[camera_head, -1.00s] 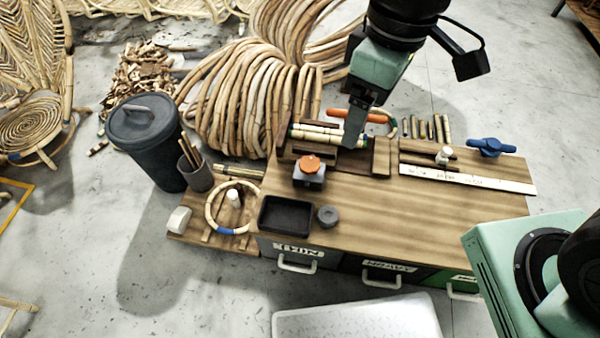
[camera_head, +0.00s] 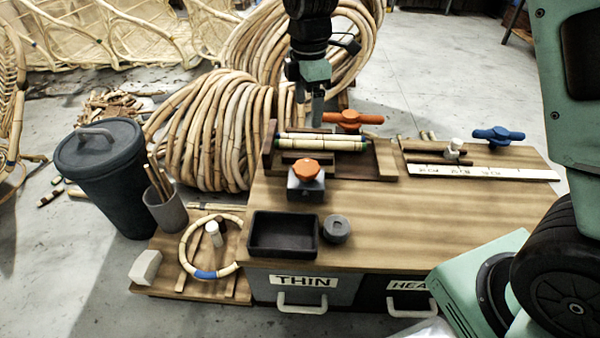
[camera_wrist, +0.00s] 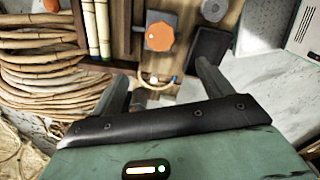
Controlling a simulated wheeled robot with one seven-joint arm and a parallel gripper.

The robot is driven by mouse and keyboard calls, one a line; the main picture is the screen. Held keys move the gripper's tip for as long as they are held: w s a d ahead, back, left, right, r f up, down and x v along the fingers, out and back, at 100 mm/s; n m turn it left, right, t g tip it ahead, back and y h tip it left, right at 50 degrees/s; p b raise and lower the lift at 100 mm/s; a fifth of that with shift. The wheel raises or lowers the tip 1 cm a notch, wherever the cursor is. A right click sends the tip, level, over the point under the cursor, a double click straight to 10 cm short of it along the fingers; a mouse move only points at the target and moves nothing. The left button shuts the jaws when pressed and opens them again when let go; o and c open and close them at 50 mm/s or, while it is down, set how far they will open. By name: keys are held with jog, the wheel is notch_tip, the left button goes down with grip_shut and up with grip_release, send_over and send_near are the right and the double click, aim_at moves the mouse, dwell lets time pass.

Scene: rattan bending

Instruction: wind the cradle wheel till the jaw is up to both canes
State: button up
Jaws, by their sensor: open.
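The wooden cradle (camera_head: 383,160) on the bench holds two pale canes (camera_head: 322,143), side by side; they also show in the wrist view (camera_wrist: 97,30). An orange knob (camera_head: 306,171) sits on a grey block at the cradle's front; the wrist view shows it too (camera_wrist: 160,36). An orange handle (camera_head: 348,117) stands behind the cradle. Which one is the cradle wheel I cannot tell, nor whether the jaw touches the canes. My gripper (camera_head: 317,118) hangs at the cradle's back, left of the orange handle. In the wrist view its fingers (camera_wrist: 161,72) are apart and empty.
A black tray (camera_head: 283,252) and grey puck (camera_head: 336,229) lie at the bench front. A blue handle (camera_head: 498,135) and marked white strip (camera_head: 485,173) are at right. Coiled cane (camera_head: 212,130) stands behind left, near a dark bin (camera_head: 104,170). The bench's middle right is clear.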

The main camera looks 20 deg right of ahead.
aim_at(307, 166)
notch_tip(307, 166, down, 17)
jog(key=b, duration=0.6)
jog(key=c, duration=1)
